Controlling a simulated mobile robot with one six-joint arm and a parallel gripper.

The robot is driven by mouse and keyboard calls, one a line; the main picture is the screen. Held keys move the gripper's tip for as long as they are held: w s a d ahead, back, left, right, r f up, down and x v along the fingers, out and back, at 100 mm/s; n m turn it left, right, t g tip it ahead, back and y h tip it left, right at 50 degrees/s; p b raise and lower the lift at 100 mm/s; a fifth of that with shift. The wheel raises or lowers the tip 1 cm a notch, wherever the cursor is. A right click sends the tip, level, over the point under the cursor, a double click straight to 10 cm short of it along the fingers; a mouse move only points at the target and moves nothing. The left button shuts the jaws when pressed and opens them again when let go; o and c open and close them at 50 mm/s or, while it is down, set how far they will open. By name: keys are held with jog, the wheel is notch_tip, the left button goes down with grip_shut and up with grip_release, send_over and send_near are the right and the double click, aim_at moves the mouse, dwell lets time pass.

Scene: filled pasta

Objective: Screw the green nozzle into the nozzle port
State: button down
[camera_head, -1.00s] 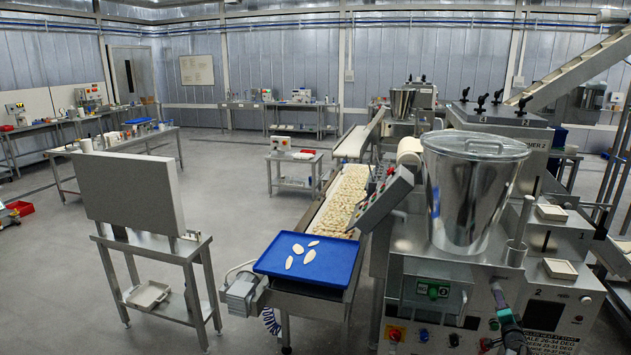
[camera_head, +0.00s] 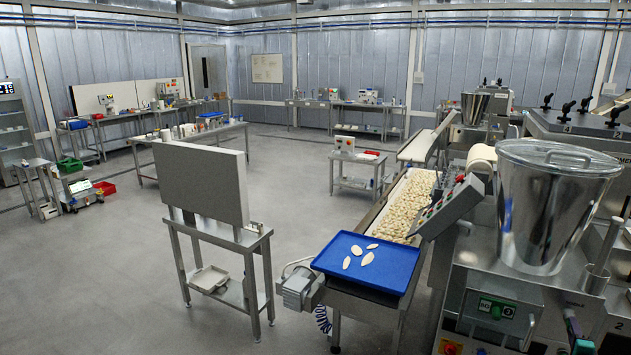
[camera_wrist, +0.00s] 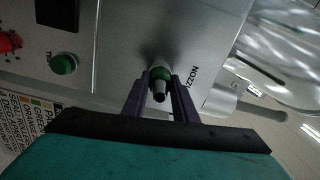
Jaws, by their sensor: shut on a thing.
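The green nozzle (camera_wrist: 161,75) sits between the two purple fingers of my gripper (camera_wrist: 160,92) in the wrist view. It has a green ring and a pale grey tip pointing toward the camera. My gripper is shut on it, close in front of the machine's grey panel (camera_wrist: 110,75). The panel lettering beside the nozzle reads like "NOZZLE". The nozzle port is hidden behind the nozzle, so I cannot tell how far the nozzle sits in it. In the head view my gripper (camera_head: 571,322) is at the lower right against the machine front.
A green button (camera_wrist: 63,64) and a red knob (camera_wrist: 9,42) are on the panel. A steel hopper (camera_head: 548,205) tops the machine. A blue tray (camera_head: 366,262) with several pasta pieces is at the conveyor end. Open floor lies left of the metal stand (camera_head: 220,235).

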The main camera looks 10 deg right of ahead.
jog(key=m, duration=0.4)
jog(key=shift+m, duration=0.3)
jog(key=c, duration=1.1)
grip_release()
jog(key=v, duration=0.7)
dwell(0.8)
jog(key=shift+s, duration=0.1)
dwell(0.4)
jog(key=b+v, duration=0.5)
jog(key=v, duration=0.8)
jog(key=shift+s+a, duration=0.2)
jog(key=shift+s, duration=0.05)
dwell(0.5)
